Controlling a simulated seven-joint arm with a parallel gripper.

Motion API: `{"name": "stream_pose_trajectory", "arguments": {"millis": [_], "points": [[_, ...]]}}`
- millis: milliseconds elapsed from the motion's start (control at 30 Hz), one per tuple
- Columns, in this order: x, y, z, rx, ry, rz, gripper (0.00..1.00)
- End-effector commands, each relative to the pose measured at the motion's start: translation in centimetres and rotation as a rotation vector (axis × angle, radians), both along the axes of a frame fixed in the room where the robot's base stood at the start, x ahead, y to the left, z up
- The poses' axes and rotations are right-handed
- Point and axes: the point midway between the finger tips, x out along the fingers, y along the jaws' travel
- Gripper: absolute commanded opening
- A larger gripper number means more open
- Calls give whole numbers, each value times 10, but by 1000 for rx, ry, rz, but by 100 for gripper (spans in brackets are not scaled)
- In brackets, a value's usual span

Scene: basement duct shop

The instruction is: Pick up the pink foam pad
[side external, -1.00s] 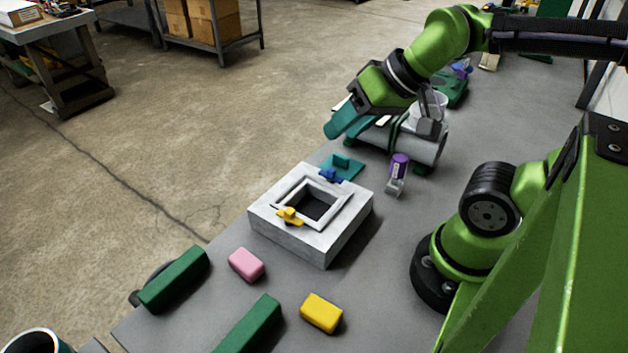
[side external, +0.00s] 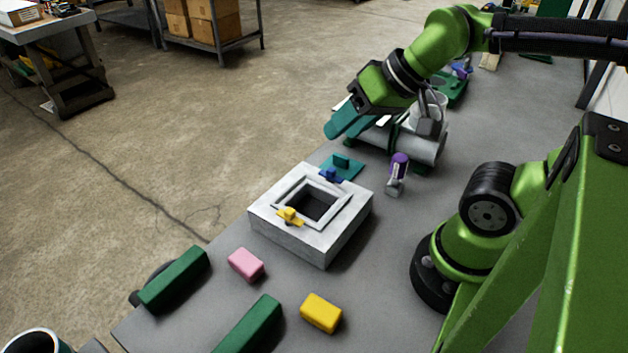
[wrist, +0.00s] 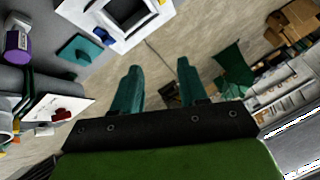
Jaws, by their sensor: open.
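The pink foam pad (side external: 246,264) lies on the grey table, between a dark green block and the white square box in the side external view. My gripper (side external: 342,128) is held above the far part of the table, well beyond the white box and far from the pad. Its two teal fingers are apart with nothing between them, as the wrist view (wrist: 157,82) shows. The pad cannot be made out in the wrist view.
A white box (side external: 325,243) with a square opening and a yellow clip stands mid-table. Green blocks (side external: 174,279) and a yellow block (side external: 321,313) lie near the pad.

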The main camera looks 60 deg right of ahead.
Motion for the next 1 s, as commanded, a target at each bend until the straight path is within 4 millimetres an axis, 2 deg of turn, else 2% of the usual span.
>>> {"name": "stream_pose_trajectory", "arguments": {"millis": [100, 133, 300, 567, 667, 867, 1000], "points": [[0, 0, 0, 0, 0, 0, 43], [0, 0, 0, 0, 0, 0, 46], [0, 0, 0, 0, 0, 0, 72], [0, 0, 0, 0, -1, 1, 72], [1, 8, -7, -1, 28, 32, 72], [24, 45, -24, -37, 180, 181, 72], [48, 86, -39, -91, 321, 284, 72]]}}
